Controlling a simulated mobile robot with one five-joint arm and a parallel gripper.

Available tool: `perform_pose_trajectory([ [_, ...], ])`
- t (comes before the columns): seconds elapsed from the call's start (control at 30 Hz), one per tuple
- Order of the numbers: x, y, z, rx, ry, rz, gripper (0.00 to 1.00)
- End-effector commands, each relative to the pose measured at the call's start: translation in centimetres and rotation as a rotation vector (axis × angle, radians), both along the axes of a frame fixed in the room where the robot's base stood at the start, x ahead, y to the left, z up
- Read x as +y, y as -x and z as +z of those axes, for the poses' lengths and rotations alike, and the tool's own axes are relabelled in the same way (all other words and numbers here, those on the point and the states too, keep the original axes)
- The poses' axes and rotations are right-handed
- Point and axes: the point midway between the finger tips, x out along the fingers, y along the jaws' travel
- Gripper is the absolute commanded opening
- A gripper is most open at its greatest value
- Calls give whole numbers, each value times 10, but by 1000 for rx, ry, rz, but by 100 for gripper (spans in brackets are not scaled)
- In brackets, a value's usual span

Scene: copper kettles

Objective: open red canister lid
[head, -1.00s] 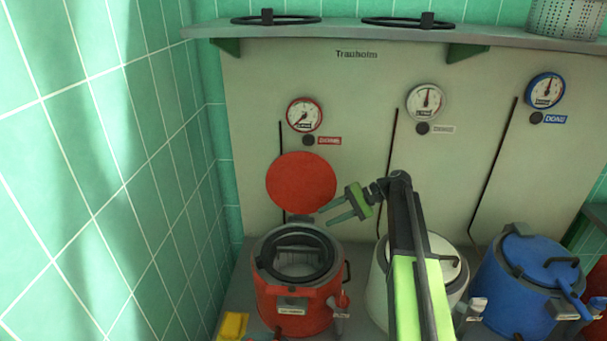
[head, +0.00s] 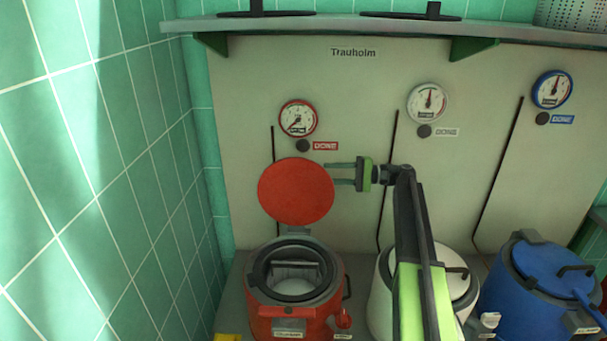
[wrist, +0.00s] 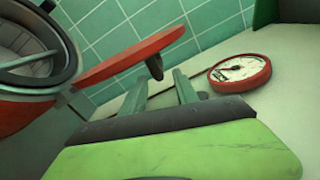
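The red canister (head: 295,293) stands at the lower middle in the head view, its dark-rimmed mouth open and something pale inside. Its round red lid (head: 296,191) is raised upright behind the mouth, in front of the back panel. In the wrist view the lid (wrist: 130,56) shows edge-on with a dark handle, and the canister's rim (wrist: 35,62) is at the left. My gripper (head: 326,173) is open, its two fingers pointing left at the lid's upper right edge. I see nothing between the fingers; whether they touch the lid I cannot tell.
A white canister (head: 384,300) stands partly behind my arm, and a blue canister (head: 528,290) is at the right. A red-rimmed gauge (head: 298,118) is on the panel above the lid, and shows in the wrist view (wrist: 240,73). A shelf (head: 390,28) runs above; a tiled wall bounds the left.

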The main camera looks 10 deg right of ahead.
Motion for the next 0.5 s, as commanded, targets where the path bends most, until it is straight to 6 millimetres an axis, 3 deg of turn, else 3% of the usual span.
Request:
perform_pose_trajectory([
  [0.1,32,-5,0,0,0,3,36],
  [0.23,60,-11,0,0,1,4,36],
  [0.5,88,-17,0,0,0,3,36],
])
